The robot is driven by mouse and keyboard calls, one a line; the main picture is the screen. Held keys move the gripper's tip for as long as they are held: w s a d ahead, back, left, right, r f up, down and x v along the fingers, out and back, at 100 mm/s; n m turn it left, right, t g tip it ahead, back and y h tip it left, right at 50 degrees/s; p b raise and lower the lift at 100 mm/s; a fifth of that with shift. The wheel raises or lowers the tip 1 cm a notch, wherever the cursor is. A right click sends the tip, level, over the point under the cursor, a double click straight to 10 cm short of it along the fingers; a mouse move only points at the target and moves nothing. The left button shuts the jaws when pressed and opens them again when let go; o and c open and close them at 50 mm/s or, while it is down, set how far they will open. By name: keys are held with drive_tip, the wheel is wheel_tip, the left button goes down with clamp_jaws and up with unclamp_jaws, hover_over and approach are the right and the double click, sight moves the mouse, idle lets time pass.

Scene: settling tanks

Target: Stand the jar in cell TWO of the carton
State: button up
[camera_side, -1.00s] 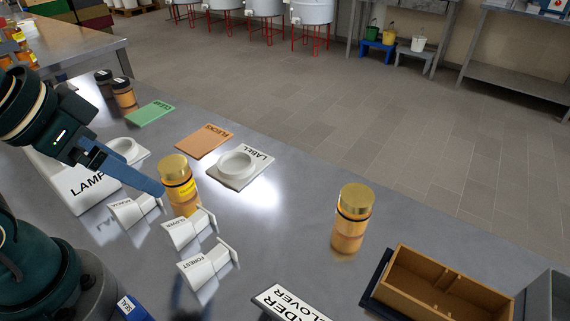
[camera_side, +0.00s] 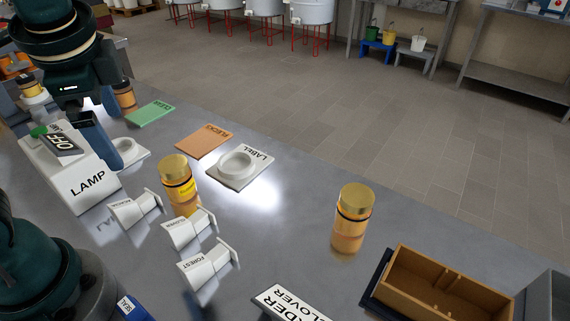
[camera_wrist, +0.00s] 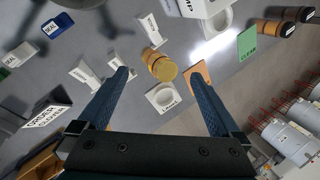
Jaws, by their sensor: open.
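The brown carton (camera_side: 398,286) with dividers lies at the lower right of the side view; no cell names are readable. My gripper (camera_side: 112,156) is open and empty near the lamp box, left of the labelled jar and apart from it. Its two fingers are spread in the wrist view (camera_wrist: 161,75).
The white lamp box (camera_side: 88,188) has an OFF sign. A round LABEL stand (camera_side: 238,178) sits behind the labelled jar. Three white holders (camera_side: 205,268) are in front. An ORDER CLOVER card (camera_side: 290,304) lies left of the carton. Dark-lidded jars (camera_side: 125,97) stand at the back left.

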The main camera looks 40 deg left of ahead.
sight(179, 168)
drive_tip(key=w+a+r+m+g+y, duration=0.1)
drive_tip(key=w+a+m+g+y, duration=0.1)
drive_tip(key=w+m+y, duration=0.8)
drive_tip(key=shift+m, duration=0.6)
drive_tip(key=f, duration=0.5)
drive_tip(key=s+f, duration=0.1)
drive_tip(key=f, duration=0.9)
drive_tip(key=shift+s+f, duration=0.2)
drive_tip(key=shift+f, duration=0.05)
drive_tip(key=shift+x, duration=2.55)
drive_tip(key=shift+f, duration=0.1)
drive_tip(key=shift+d, duration=0.1)
clamp_jaws()
